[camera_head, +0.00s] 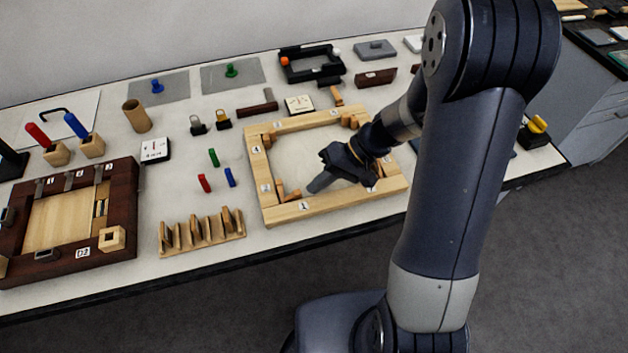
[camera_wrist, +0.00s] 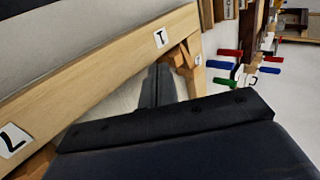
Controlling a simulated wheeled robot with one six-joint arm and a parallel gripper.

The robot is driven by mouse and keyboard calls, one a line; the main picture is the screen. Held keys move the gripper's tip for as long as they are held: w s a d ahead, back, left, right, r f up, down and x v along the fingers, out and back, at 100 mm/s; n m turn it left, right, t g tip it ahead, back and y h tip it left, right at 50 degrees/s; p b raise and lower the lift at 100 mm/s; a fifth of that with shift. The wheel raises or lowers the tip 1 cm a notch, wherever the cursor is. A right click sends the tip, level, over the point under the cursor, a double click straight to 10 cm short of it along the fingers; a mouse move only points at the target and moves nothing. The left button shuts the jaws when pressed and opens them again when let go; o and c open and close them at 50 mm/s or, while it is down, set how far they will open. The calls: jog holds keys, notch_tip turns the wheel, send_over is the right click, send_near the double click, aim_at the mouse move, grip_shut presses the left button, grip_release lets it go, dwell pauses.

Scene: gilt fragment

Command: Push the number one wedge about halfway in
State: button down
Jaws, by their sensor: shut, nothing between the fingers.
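The pale wooden frame (camera_head: 258,165) lies on the bench with numbered tags on its bars. The tag that reads as 1 (camera_head: 304,206) is on the near bar and also shows in the wrist view (camera_wrist: 159,38). A small orange-brown wedge (camera_head: 292,197) lies inside the near-left corner, along the near bar by that tag; a second wedge (camera_head: 280,187) is beside it along the left bar. In the wrist view the wedges (camera_wrist: 185,62) overlap. My gripper (camera_head: 314,187) is shut and empty, tips low inside the frame, right of the wedges. I cannot tell whether they touch.
More wedges (camera_head: 353,117) sit at the frame's far corner. A wooden rack (camera_head: 203,247) with upright pieces stands left of the frame. Red (camera_head: 204,183), blue (camera_head: 230,177) and green (camera_head: 213,157) pieces lie between. A dark-framed board (camera_head: 124,200) is at far left. The frame's middle is clear.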

jog(key=shift+s+a, duration=0.1)
jog(key=shift+a, duration=0.45)
jog(key=shift+f, duration=0.1)
